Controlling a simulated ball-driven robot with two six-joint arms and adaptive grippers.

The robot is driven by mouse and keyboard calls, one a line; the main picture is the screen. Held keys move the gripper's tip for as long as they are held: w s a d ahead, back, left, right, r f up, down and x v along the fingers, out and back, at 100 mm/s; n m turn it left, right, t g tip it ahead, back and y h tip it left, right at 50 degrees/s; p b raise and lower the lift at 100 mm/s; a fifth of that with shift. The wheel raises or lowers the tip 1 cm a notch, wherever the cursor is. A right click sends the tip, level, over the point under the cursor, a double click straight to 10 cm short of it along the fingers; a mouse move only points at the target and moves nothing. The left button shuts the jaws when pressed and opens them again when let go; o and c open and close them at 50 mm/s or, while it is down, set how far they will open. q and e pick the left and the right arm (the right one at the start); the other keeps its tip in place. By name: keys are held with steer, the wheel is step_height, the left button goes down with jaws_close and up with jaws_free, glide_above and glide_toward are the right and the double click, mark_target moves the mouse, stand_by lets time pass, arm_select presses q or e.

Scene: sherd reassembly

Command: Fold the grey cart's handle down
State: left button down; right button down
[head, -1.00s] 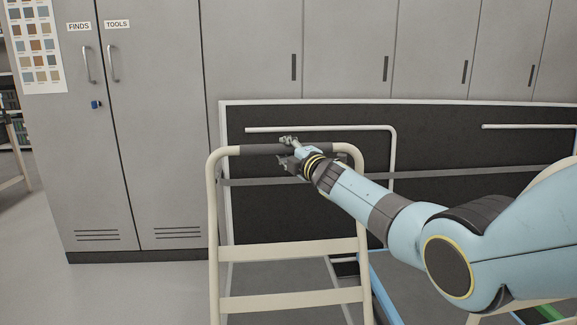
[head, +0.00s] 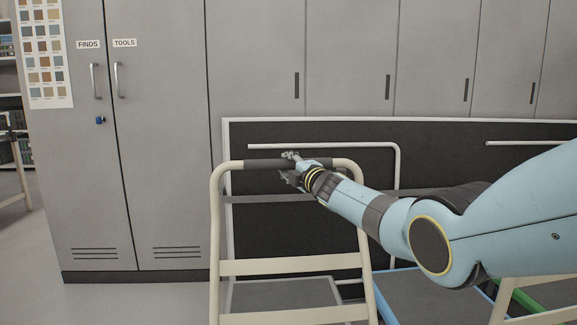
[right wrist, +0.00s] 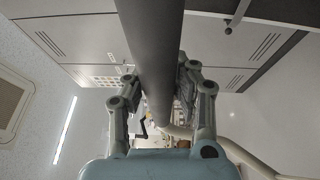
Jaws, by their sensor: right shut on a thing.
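The cart handle is a cream tubular frame (head: 216,245) with crossbars. It stands upright, with a dark grey grip sleeve (head: 262,164) along its top bar. My right gripper (head: 291,170) is shut on the top bar near the middle of the sleeve. In the right wrist view, the dark bar (right wrist: 155,45) runs between the two fingers of my right gripper (right wrist: 158,88). A grey deck (head: 285,293) shows low behind the frame, partly hidden by it. My left gripper is out of view.
Grey lockers (head: 165,190) labelled FINDS and TOOLS stand behind on the left. A dark panel with a pale frame (head: 300,122) stands behind the handle. A blue-edged deck (head: 425,300) and a green-edged one (head: 525,300) lie to the right. Floor shows at lower left.

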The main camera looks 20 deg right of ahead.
steer(key=c, duration=1)
jaws_free()
steer(key=shift+f, duration=0.35)
steer(key=shift+r, duration=0.4)
steer(key=s, duration=0.4)
steer(key=s+d+f, duration=0.1)
steer(key=s, duration=0.7)
steer(key=shift+d+f, duration=0.15)
steer(key=shift+f, duration=0.1)
